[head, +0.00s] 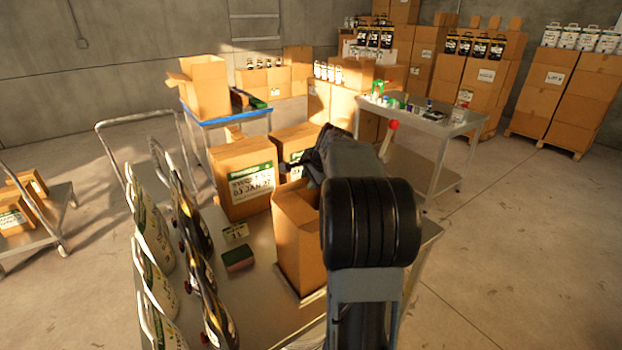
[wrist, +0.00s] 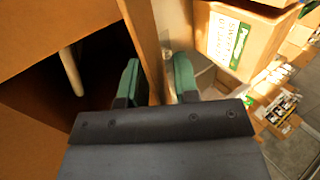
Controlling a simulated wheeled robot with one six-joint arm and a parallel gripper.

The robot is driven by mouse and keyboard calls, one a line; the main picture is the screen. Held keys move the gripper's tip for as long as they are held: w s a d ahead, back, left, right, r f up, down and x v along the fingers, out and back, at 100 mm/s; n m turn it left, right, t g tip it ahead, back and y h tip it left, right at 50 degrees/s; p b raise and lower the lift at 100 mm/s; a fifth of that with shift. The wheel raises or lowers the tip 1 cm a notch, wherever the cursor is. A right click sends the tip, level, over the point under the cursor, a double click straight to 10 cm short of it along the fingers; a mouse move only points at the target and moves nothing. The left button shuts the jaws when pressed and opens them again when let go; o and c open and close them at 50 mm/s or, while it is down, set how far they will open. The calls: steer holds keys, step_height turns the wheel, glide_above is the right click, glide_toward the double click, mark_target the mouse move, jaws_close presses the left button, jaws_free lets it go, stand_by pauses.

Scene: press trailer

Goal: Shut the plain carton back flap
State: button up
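The plain carton (head: 297,240) stands upright on the metal table (head: 252,300) with its top open. In the head view my arm covers its right side, and its back flap cannot be made out clearly. In the wrist view a narrow brown cardboard panel (wrist: 143,40), a flap or wall of the carton, runs between the two green fingertips of my gripper (wrist: 157,78). The left finger is on the dark inner side of the carton and the right finger on the outer side. The fingers look apart, with the panel between them. A pale rod-like thing (wrist: 71,70) shows inside the carton.
Labelled cartons (head: 243,182) stand close behind the plain carton. A green-topped block (head: 238,257) and a small labelled box (head: 235,232) lie to its left. Standing bags (head: 150,235) line the table's left side. A side table (head: 440,118) with small items stands behind right.

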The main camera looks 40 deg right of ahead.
jaws_close()
steer(key=shift+f, duration=0.1)
steer(key=t+b, duration=0.2)
steer(key=b, duration=0.5)
steer(key=s+f+t+b, duration=0.1)
steer(key=t+b, duration=0.1)
steer(key=b, duration=0.6)
steer(key=f+t+b, duration=0.1)
steer(key=t+b, duration=0.2)
steer(key=b, duration=0.4)
steer(key=shift+s+f+b, duration=0.1)
steer(key=shift+s+b, duration=0.2)
steer(key=shift+s, duration=0.1)
steer(key=shift+b, duration=0.4)
steer(key=shift+r, duration=0.2)
